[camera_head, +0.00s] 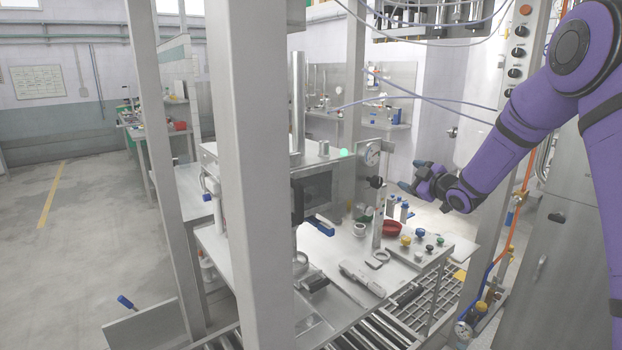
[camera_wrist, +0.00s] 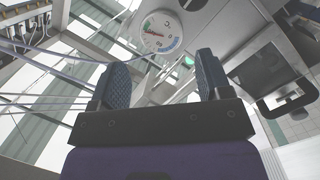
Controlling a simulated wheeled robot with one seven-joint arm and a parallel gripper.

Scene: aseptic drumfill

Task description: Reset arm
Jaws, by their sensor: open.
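My purple arm comes in from the right in the head view. My gripper (camera_head: 411,187) is held in the air to the right of the steel bench (camera_head: 325,255), above the height of its top. In the wrist view my gripper (camera_wrist: 160,80) shows two dark ridged fingers set well apart, with nothing between them. The fingers point toward a round dial gauge (camera_wrist: 160,31) and steel framing. The same gauge (camera_head: 372,154) shows in the head view, to the left of my gripper.
The bench carries a red bowl (camera_head: 392,228), small bottles, coloured caps and a handheld tool (camera_head: 362,278). A thick steel post (camera_head: 250,180) blocks part of the view. A control panel with knobs (camera_head: 517,45) stands near my arm. Open floor lies at left.

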